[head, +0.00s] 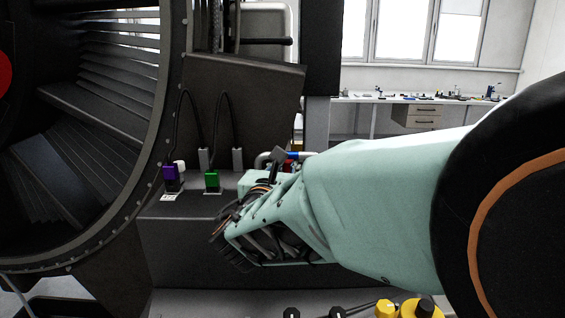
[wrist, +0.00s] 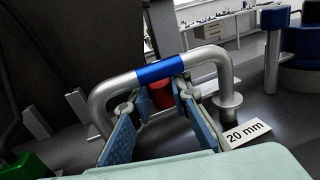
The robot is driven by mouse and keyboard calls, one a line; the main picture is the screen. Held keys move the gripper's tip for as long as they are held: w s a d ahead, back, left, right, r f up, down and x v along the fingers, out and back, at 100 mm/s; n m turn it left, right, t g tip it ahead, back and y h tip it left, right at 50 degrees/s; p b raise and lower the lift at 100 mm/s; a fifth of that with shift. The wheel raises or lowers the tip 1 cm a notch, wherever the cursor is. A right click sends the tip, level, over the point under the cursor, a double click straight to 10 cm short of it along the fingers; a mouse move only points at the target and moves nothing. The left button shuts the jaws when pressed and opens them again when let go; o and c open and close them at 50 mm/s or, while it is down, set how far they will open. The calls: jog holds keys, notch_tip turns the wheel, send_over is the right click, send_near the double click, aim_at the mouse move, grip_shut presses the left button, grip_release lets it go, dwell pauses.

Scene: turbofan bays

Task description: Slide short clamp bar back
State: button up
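A silver U-shaped bar (wrist: 108,88) with a blue band (wrist: 162,69) stands in the middle of the wrist view. I take it as the short clamp bar, but no name shows on it. A label reading "20 mm" (wrist: 247,134) lies by its right foot. My gripper (wrist: 160,88) is open, its two fingers apart and just short of the blue band, with nothing held between them. Whether a fingertip touches the bar is not clear. In the head view the bar (head: 264,157) shows small behind my gripper, mostly hidden by my arm.
A purple connector (head: 170,173) and a green connector (head: 212,180) stand on the dark ledge (head: 165,208), left of my gripper. The large fan casing (head: 172,95) fills the left. A red cylinder (wrist: 160,96) lies beyond the fingers. Yellow-black knobs (head: 386,309) sit in front.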

grip_shut()
jog(key=shift+w+b, duration=0.35)
jog(key=shift+w, duration=0.5)
jog(key=shift+r, duration=0.15)
jog(key=o, duration=0.7)
grip_release()
jog(key=shift+w, duration=0.25)
jog(key=shift+o, duration=0.3)
jog(key=shift+s, duration=0.1)
